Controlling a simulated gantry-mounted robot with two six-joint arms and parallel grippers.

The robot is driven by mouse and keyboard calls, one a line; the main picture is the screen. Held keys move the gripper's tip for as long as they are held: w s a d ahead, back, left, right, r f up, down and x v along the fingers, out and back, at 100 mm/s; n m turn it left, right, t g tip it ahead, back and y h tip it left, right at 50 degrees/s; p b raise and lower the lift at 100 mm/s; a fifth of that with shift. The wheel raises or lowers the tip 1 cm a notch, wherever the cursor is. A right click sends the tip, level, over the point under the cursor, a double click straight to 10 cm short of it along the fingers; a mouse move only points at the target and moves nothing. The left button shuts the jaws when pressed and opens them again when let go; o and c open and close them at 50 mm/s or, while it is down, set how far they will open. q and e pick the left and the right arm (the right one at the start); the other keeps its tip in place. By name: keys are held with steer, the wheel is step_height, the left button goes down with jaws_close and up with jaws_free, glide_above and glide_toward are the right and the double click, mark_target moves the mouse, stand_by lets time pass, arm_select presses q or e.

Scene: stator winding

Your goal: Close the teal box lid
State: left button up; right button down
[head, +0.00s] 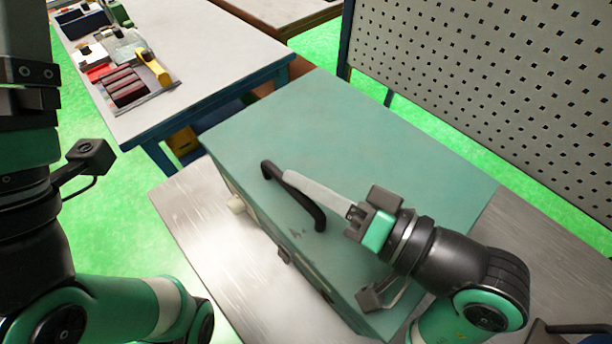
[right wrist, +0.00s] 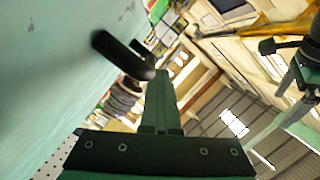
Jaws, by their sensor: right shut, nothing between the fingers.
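The teal box (head: 302,272) stands on a metal-topped table. Its teal lid (head: 330,120) lies over the box and looks down; I cannot tell whether a small gap remains at its edge. A black handle (head: 307,203) is on the lid near its front edge; it also shows in the right wrist view (right wrist: 120,53). My right gripper (head: 290,178) is shut and empty, its fingertips at the handle, touching or just above it. In the right wrist view the fingertips (right wrist: 160,75) are beside the handle's end. My left gripper (head: 22,30) is at the far left, its fingertips cut off.
The metal tabletop (head: 180,215) is bare left of the box. A grey workbench (head: 215,70) with a tray of tools and parts (head: 125,85) stands at the back left. A perforated panel (head: 490,70) rises behind the box on the right.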

steer(key=shift+s+a+f, duration=0.1)
steer(key=shift+a+f, duration=0.05)
steer(key=shift+f, duration=0.2)
steer(key=shift+r, duration=0.1)
steer(key=s+d+r+p, duration=0.4)
steer(key=s+d+r, duration=0.1)
steer(key=d, duration=0.3)
steer(key=shift+s+r+p, duration=0.35)
steer(key=shift+r, duration=0.5)
steer(key=shift+d, duration=0.1)
